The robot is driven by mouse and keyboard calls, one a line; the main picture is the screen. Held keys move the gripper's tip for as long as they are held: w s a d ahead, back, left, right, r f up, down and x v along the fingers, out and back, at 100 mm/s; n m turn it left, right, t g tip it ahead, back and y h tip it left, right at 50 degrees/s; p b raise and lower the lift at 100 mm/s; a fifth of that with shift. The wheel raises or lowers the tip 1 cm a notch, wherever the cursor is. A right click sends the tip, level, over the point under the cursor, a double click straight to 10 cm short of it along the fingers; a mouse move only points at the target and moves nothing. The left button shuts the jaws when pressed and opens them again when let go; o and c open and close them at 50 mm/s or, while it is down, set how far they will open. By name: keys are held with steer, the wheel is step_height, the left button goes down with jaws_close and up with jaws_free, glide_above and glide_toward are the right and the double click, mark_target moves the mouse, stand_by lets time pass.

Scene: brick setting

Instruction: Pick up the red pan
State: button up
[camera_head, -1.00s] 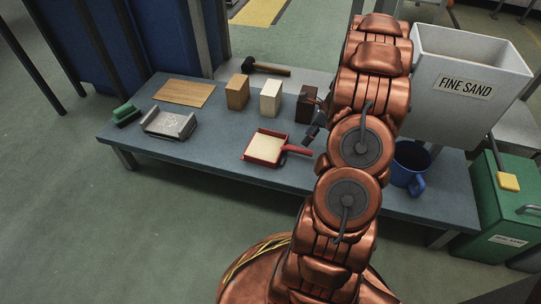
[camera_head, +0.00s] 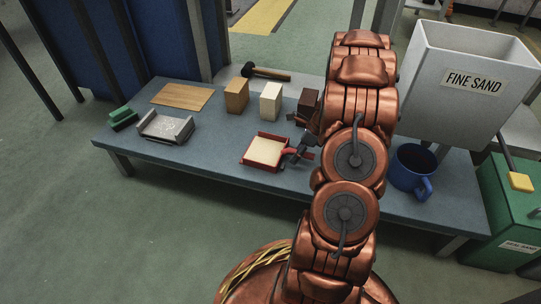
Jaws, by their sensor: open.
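The red pan (camera_head: 264,151) is a small square tray with a cream inside. It lies flat on the blue-grey table, and its red handle points right. My arm hides part of the table behind and to the right.
A sand bin (camera_head: 464,95) stands right. The table's front left is clear.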

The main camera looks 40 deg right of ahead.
jaws_close()
stand_by(0.3)
steer(key=shift+r, duration=0.15)
